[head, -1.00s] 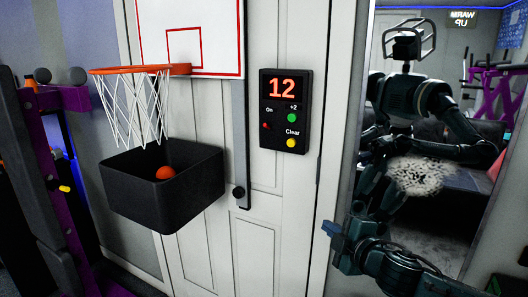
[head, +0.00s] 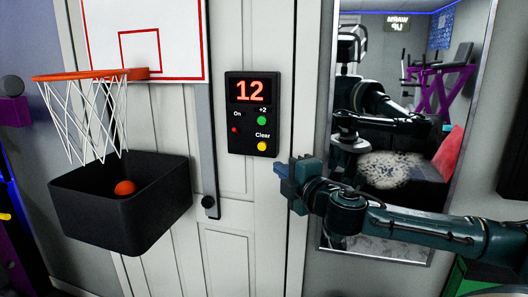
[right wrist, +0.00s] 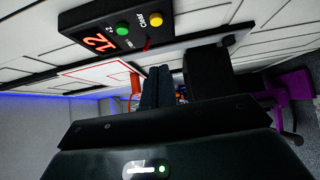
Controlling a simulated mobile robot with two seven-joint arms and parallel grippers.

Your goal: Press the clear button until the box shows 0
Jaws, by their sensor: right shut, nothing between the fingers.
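The black score box (head: 253,113) hangs on the white door and its display reads 12 in red. The yellow clear button (head: 262,146) is at its lower right, under the word Clear. The green +2 button (head: 262,120) is above it and a small red On button (head: 235,130) is to the left. My right gripper (head: 281,176) is shut and empty, below and right of the clear button, apart from the box. In the right wrist view the box (right wrist: 90,32) and the yellow button (right wrist: 154,19) show beyond the shut fingers (right wrist: 157,88). My left gripper is not in view.
A basketball hoop (head: 92,74) with a white net is at the left. Below it a black bin (head: 120,215) holds an orange ball (head: 125,188). A mirror (head: 345,243) stands right of the door, behind my right arm, reflecting me and the gym.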

